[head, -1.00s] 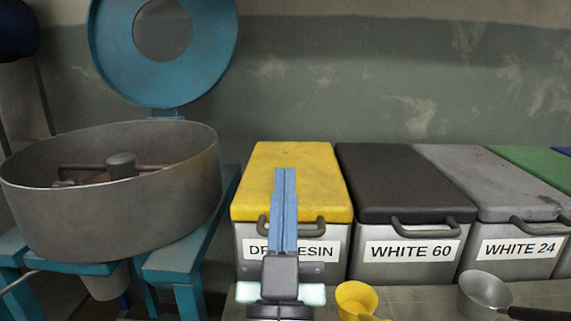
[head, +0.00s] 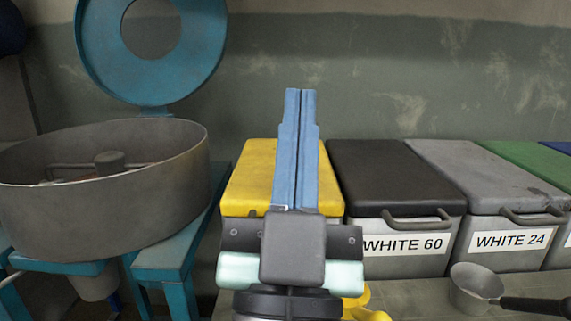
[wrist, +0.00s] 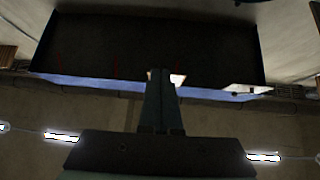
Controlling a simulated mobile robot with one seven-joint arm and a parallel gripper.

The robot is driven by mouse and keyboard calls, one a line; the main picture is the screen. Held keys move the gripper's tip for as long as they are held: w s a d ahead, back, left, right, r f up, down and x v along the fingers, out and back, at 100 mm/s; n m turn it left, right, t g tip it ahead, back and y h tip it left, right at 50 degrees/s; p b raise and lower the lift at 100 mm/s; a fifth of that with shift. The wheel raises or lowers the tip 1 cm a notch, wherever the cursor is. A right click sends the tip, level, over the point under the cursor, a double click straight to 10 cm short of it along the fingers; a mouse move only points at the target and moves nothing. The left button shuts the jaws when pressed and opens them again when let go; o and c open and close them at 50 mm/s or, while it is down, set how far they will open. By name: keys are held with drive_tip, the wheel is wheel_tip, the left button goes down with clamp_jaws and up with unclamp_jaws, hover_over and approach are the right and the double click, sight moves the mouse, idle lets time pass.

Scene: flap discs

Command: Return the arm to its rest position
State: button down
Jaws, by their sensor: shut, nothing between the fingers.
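My gripper (head: 300,92) is in the middle of the head view, pointing up, with its two blue fingers pressed together and nothing between them. It stands in front of the yellow-lidded bin (head: 248,180) and hides that bin's label and much of its front. In the wrist view the gripper's fingers (wrist: 161,78) are dark and point up toward the ceiling area. A dark panel (wrist: 150,42) lies beyond them there.
A grey round mixer drum (head: 120,215) with a raised blue ring lid (head: 90,65) stands at left on a blue frame. Bins with black (head: 385,180) and grey (head: 480,175) lids stand at right. A metal scoop (head: 470,290) and a partly hidden yellow scoop (head: 368,308) lie in front.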

drive_tip(key=s+r+n+t+y+p, duration=0.1)
drive_tip(key=s+r+n+y+p, duration=0.1)
drive_tip(key=r+p, duration=3.8)
wheel_tip(320, 180, up, 10)
drive_tip(key=shift+s+a+f, duration=0.1)
drive_tip(key=shift+s+a, duration=0.35)
drive_tip(key=shift+s, duration=0.2)
